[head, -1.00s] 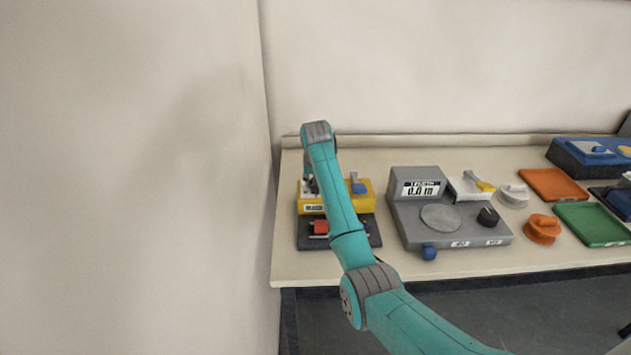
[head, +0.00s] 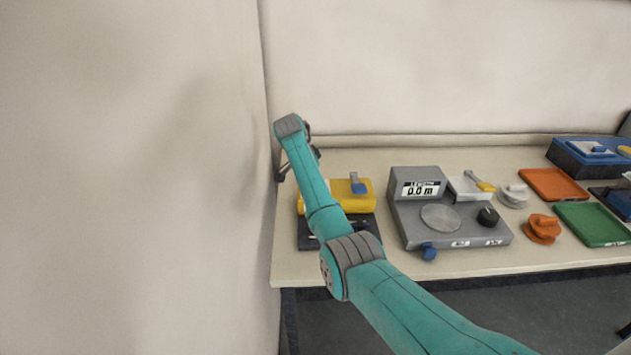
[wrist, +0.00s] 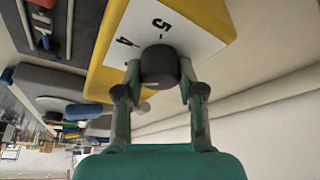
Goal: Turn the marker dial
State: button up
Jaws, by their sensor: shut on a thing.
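The yellow box (head: 356,201) stands at the left end of the table, partly hidden by my arm in the head view. A dark round dial (wrist: 160,66) stands out from that face. My gripper (wrist: 159,72) is shut on the dial, with one finger on each side. In the head view, the dial is hidden and my arm reaches to the left end of the box.
A blue lever (head: 357,184) is on top of the yellow box. A grey device (head: 409,216) with a display and black knob (head: 488,216) stands to its right. Further right are an orange knob (head: 542,228), a green tray (head: 598,222) and an orange tray (head: 553,183). A wall is close on the left.

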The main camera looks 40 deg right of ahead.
jog(key=m+g, duration=0.1)
jog(key=m, duration=0.3)
jog(key=shift+g, duration=0.3)
jog(key=shift+m+g+y, duration=0.3)
jog(key=shift+m+y, duration=0.1)
jog(key=shift+m, duration=1)
jog(key=o, duration=1.1)
jog(key=shift+o, duration=0.2)
jog(key=v, duration=0.7)
jog(key=shift+r, duration=0.2)
